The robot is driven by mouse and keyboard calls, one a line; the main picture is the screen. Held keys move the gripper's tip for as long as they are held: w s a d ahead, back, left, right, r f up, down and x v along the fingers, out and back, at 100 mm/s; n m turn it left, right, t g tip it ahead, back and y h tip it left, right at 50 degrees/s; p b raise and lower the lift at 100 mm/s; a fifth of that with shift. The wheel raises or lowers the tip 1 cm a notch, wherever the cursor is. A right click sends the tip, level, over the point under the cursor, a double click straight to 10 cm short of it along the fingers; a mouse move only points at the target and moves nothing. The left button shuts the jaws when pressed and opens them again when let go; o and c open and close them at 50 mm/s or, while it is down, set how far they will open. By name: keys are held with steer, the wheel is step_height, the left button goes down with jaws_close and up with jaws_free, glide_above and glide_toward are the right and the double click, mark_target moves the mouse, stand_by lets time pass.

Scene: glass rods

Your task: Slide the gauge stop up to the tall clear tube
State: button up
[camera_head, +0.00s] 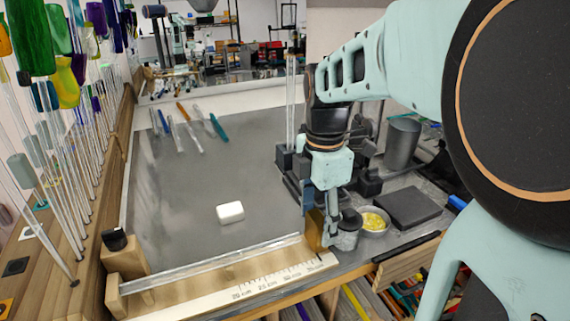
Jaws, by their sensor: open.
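A brass-coloured upright plate, which looks like the gauge stop (314,230), stands at the right end of the wooden gauge (250,291) with its printed scale. A long clear tube (220,262) lies along the gauge, its left end by a wooden end block (126,272) and its right end close to the stop. Another clear tube (291,105) stands upright in a dark holder at the back. My gripper (331,238) is open and points down right beside the stop. Its fingers partly hide the stop, and I cannot tell whether they touch it.
A white block (230,212) lies on the grey mat (195,190). Several tools lie at the back. To the right are a small bowl of yellow bits (373,222), a black pad (408,207) and a grey cup (402,143). Glass rods crowd the left.

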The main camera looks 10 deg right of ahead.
jaws_close()
steer(key=shift+s+a, duration=0.2)
steer(key=shift+a, duration=0.45)
steer(key=shift+s+a, duration=0.15)
steer(key=shift+a, duration=0.45)
jaws_free()
steer(key=shift+r, duration=0.1)
step_height(320, 180, up, 12)
steer(key=shift+d, duration=0.1)
